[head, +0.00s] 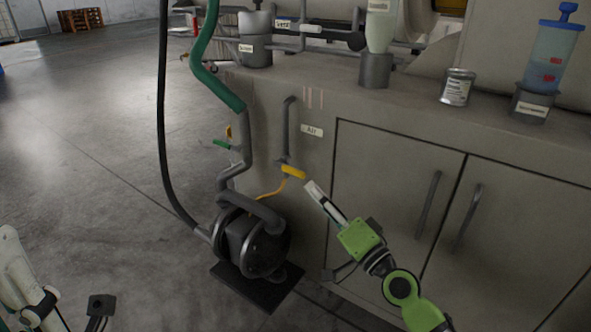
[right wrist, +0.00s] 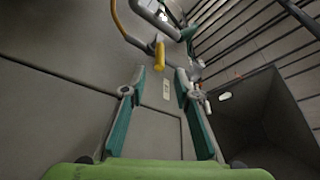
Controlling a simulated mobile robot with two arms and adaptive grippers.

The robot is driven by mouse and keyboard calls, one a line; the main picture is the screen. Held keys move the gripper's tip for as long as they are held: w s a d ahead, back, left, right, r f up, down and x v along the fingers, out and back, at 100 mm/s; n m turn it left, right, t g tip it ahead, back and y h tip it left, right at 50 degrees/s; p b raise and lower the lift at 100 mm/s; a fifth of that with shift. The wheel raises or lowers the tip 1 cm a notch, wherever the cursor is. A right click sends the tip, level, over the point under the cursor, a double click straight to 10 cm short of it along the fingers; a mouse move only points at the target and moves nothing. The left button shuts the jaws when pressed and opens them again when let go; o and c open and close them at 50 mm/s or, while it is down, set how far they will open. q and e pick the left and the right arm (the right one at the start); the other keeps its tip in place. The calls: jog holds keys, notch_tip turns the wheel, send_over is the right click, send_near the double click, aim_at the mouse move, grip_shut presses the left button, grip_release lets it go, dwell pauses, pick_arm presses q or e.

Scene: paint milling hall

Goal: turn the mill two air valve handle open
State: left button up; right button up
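The yellow valve handle (head: 293,171) sits at the lower end of a thin grey pipe (head: 287,128) on the cabinet's end face, below a white label reading AIR (head: 311,130). The handle points to the right and slightly down, across the pipe. My right gripper (head: 313,187) is just below and right of the handle, apart from it. In the right wrist view, the right gripper (right wrist: 160,77) has its fingers spread and empty, and the yellow handle (right wrist: 160,57) lies ahead of the gap between the tips.
A green-handled valve (head: 221,143) is left of the air pipe. A dark pump (head: 250,242) with a green hose (head: 208,78) stands below it on the floor. Cabinet doors (head: 391,185) lie right. A can (head: 457,88) and a blue-lidded container (head: 551,62) stand on top.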

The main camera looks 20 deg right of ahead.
aim_at(296, 172)
jog(key=x, duration=0.9)
jog(key=shift+p, duration=0.3)
grip_shut()
